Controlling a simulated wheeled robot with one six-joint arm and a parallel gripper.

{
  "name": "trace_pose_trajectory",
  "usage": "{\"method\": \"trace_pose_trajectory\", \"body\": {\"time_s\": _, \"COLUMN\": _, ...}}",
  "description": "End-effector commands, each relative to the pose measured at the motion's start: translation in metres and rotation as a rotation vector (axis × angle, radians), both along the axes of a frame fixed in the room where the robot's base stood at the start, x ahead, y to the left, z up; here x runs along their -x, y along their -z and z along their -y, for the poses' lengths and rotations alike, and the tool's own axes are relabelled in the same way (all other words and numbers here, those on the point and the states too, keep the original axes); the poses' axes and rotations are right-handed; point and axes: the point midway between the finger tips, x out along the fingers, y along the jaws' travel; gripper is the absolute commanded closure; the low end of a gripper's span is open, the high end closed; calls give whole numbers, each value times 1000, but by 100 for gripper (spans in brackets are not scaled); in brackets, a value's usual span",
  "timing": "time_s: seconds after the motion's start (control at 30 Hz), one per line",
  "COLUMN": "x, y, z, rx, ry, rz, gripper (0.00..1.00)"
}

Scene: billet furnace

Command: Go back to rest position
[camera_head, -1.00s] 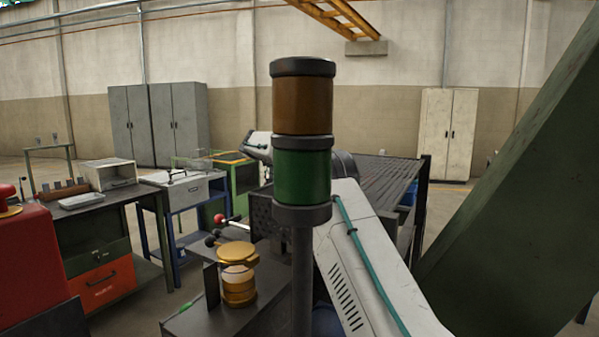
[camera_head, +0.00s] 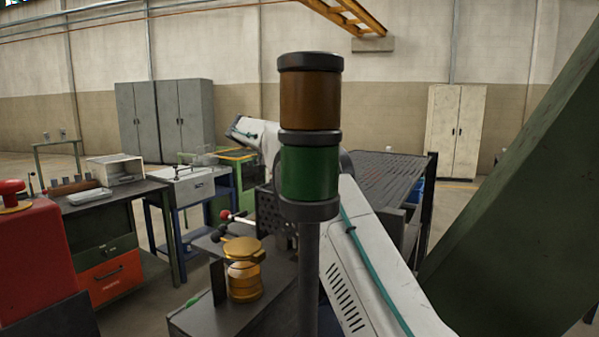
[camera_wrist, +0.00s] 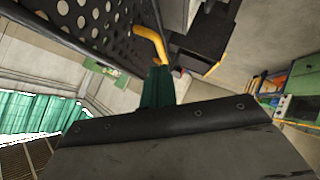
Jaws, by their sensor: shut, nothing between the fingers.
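My gripper (camera_wrist: 158,82) shows in the wrist view as narrow dark-green fingers held together beyond a broad dark bolted plate. Nothing is held between them. A yellow bent handle (camera_wrist: 152,42) appears just past the fingertips; I cannot tell how far apart they are. In the head view my white arm with its teal cable runs up from the lower right, behind the signal tower (camera_head: 310,137), and its upper part shows to the left of the tower. My gripper cannot be made out there.
A dark slatted rack (camera_head: 385,180) stands behind my arm. A brass-coloured cylinder (camera_head: 243,270) stands on a dark cabinet in front. A workbench (camera_head: 100,200) and a red housing (camera_head: 38,255) are at left. A large green slanted beam (camera_head: 520,200) fills the right. A perforated dark panel (camera_wrist: 95,15) is close in the wrist view.

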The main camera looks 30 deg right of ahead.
Motion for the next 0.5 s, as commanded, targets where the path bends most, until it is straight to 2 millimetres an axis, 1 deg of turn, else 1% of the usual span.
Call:
{"method": "trace_pose_trajectory", "body": {"time_s": 0.17, "x": 0, "y": -6, "z": -6, "rx": 2, "ry": -1, "rz": 4, "gripper": 100}}
{"method": "trace_pose_trajectory", "body": {"time_s": 0.4, "x": 0, "y": -7, "z": -5, "rx": 2, "ry": -1, "rz": 5, "gripper": 100}}
{"method": "trace_pose_trajectory", "body": {"time_s": 0.5, "x": 0, "y": -5, "z": -2, "rx": 2, "ry": 0, "rz": 4, "gripper": 100}}
